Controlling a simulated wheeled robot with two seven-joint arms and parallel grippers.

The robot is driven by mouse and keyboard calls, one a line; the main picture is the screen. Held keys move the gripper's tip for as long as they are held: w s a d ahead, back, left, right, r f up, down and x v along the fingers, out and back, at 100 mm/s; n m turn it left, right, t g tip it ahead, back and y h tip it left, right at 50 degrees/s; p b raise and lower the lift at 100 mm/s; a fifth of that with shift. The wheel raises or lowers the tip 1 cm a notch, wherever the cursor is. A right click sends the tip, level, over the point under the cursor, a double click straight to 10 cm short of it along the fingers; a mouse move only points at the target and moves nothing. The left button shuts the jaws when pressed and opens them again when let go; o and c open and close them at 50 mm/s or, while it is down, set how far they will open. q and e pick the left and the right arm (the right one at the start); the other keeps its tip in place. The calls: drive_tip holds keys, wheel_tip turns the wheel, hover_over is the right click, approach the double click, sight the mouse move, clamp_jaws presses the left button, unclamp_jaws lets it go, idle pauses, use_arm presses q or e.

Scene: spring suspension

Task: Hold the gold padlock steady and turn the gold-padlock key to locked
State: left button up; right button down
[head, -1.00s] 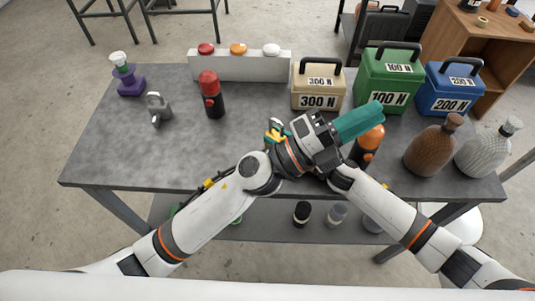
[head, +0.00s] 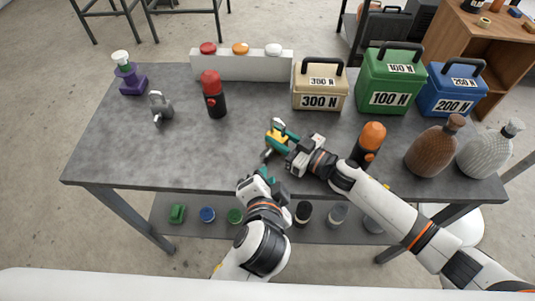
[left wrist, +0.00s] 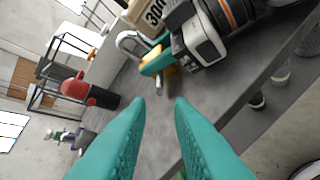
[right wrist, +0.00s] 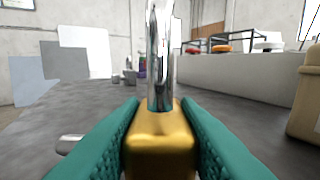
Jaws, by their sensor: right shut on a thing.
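The gold padlock (head: 273,139) is near the middle of the table, its silver shackle pointing up. My right gripper (head: 279,137) is shut on its body; the right wrist view shows the gold body (right wrist: 160,145) between both teal fingers. The silver key (left wrist: 159,85) sticks out of the padlock's side in the left wrist view, and its end also shows at the left in the right wrist view (right wrist: 69,145). My left gripper (head: 256,176) is open and empty near the table's front edge, apart from the key. Its fingers (left wrist: 159,102) point towards the key.
A grey padlock (head: 161,107) and a red-topped black bottle (head: 214,98) stand to the left. An orange-topped bottle (head: 368,144) stands right of my right gripper. The 300 N box (head: 320,88) is behind. The table's left front is clear.

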sight(267, 156)
use_arm(q)
drive_tip(key=x, duration=1.1)
drive_tip(key=shift+w+f, duration=0.2)
drive_tip(key=shift+w, duration=0.05)
drive_tip(key=shift+c, duration=0.6)
clamp_jaws()
